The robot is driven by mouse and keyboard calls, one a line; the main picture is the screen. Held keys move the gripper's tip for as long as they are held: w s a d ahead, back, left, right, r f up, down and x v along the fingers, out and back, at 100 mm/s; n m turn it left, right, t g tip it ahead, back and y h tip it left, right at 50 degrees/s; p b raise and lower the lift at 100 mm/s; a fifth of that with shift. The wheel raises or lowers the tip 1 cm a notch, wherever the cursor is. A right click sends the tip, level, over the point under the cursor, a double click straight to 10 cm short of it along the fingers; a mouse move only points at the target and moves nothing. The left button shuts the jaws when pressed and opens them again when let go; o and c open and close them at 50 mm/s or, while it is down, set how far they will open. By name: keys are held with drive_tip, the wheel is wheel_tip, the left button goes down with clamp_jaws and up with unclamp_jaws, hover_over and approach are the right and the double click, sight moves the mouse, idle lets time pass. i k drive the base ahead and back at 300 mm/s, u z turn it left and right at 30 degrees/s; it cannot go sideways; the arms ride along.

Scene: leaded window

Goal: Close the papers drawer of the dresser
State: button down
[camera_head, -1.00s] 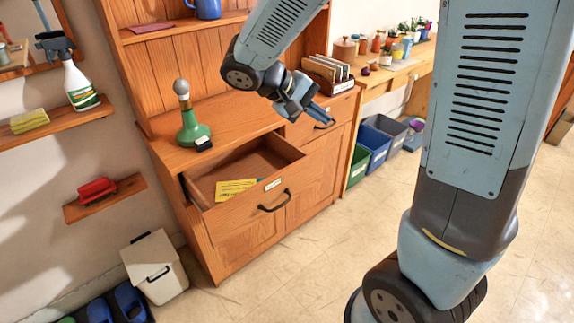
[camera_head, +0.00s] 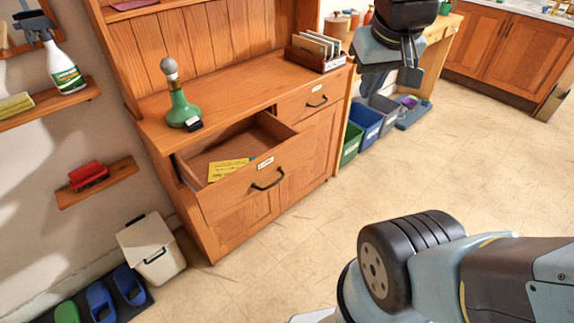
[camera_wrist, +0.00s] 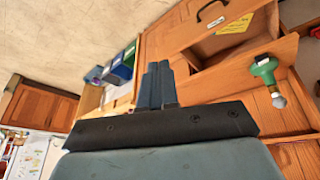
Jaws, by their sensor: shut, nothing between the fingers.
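The wooden dresser (camera_head: 235,95) has its left drawer (camera_head: 243,186) pulled out. This drawer has a black handle (camera_head: 268,178), a small white label too small to read, and a yellow paper (camera_head: 228,170) inside. The right drawer (camera_head: 312,101) is closed. My gripper (camera_head: 410,76) is to the right of the dresser, higher up and apart from it. In the wrist view my gripper (camera_wrist: 157,68) shows its fingers together and empty. The open drawer (camera_wrist: 200,32) also shows there, upside down at the upper right.
A green bottle (camera_head: 181,108) and a card box (camera_head: 318,52) stand on the dresser top. Green, blue and grey bins (camera_head: 366,122) stand to its right. A white lidded bin (camera_head: 152,250) is at its lower left. The floor (camera_head: 420,170) in front is clear.

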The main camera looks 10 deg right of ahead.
sight(281, 149)
drive_tip(key=u, duration=0.5)
drive_tip(key=k, duration=1.25)
drive_tip(key=u, duration=0.5)
drive_tip(key=i, duration=1)
